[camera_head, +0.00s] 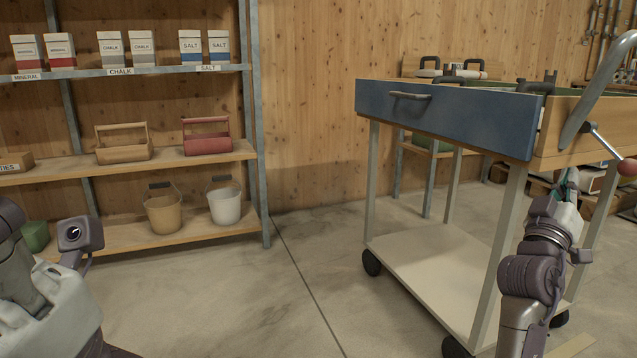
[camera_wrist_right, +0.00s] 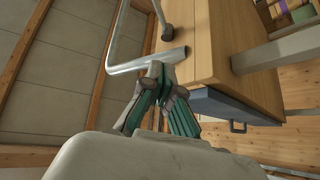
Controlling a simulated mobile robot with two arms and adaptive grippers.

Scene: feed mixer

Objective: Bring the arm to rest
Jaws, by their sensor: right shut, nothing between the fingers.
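My right gripper (camera_head: 571,180) stands at the right of the head view, beside the near right corner of the trolley and below its curved metal handle. In the right wrist view my right gripper (camera_wrist_right: 158,72) shows green-sided fingers drawn together at the tips, with nothing between them. Its tips appear close to the end of the grey metal handle and the wooden side; I cannot tell whether they touch. Parts of my left arm fill the lower left of the head view; its fingers do not show.
The wheeled trolley (camera_head: 420,243) has a blue drawer front (camera_head: 450,117) and a lever with a red knob (camera_head: 627,167). Shelves (camera_head: 150,163) at left carry boxes, toolboxes and buckets. Open floor (camera_head: 290,300) lies between shelves and trolley.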

